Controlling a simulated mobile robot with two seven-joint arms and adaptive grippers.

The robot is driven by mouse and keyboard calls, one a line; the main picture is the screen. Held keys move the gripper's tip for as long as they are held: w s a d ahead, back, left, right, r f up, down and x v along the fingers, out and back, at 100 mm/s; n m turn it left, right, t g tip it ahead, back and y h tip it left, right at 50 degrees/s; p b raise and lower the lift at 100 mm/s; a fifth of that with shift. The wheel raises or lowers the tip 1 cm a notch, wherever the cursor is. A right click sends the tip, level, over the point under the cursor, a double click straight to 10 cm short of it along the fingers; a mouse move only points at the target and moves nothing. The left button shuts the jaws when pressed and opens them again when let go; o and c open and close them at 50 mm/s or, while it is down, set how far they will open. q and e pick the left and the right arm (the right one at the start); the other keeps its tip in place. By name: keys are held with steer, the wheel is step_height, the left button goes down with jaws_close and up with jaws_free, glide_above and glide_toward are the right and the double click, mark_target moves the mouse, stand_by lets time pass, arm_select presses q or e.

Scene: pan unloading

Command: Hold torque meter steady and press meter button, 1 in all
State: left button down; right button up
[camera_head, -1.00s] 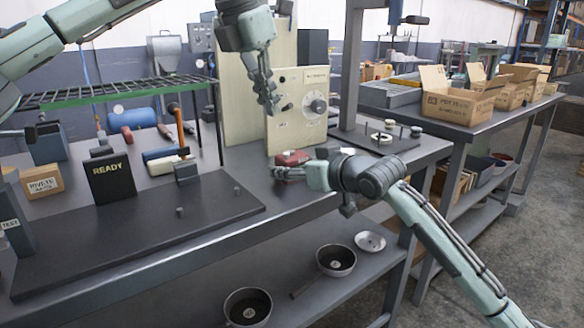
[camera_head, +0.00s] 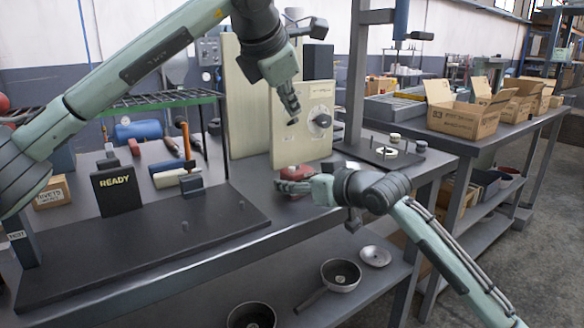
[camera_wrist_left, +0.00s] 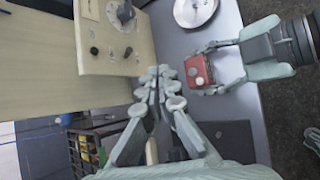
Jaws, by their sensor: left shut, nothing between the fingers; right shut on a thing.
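The torque meter, a small red box (camera_head: 293,173), sits at the bench's front edge below the beige panel. In the left wrist view the red meter (camera_wrist_left: 197,72) shows a pale round spot on its face, which may be the button. My right gripper (camera_head: 284,187) is shut on the meter, its fingers along the side; it also shows in the left wrist view (camera_wrist_left: 205,68). My left gripper (camera_head: 292,115) is shut and empty in front of the beige panel, above the meter and apart from it. Its fingertips (camera_wrist_left: 161,78) point toward the panel and meter side.
The beige panel (camera_head: 305,150) with a dial knob stands just behind my left gripper. A black READY sign (camera_head: 118,190) and a hammer stand on the left of the bench. A metal stand plate (camera_head: 372,152) is at right. Pans (camera_head: 341,274) lie on the lower shelf.

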mark_target(292, 169)
arm_select(q)
steer(key=shift+f, duration=0.1)
steer(key=shift+f, duration=4.35)
steer(key=shift+f, duration=0.45)
steer(key=shift+f, duration=0.4)
steer(key=shift+r, duration=0.85)
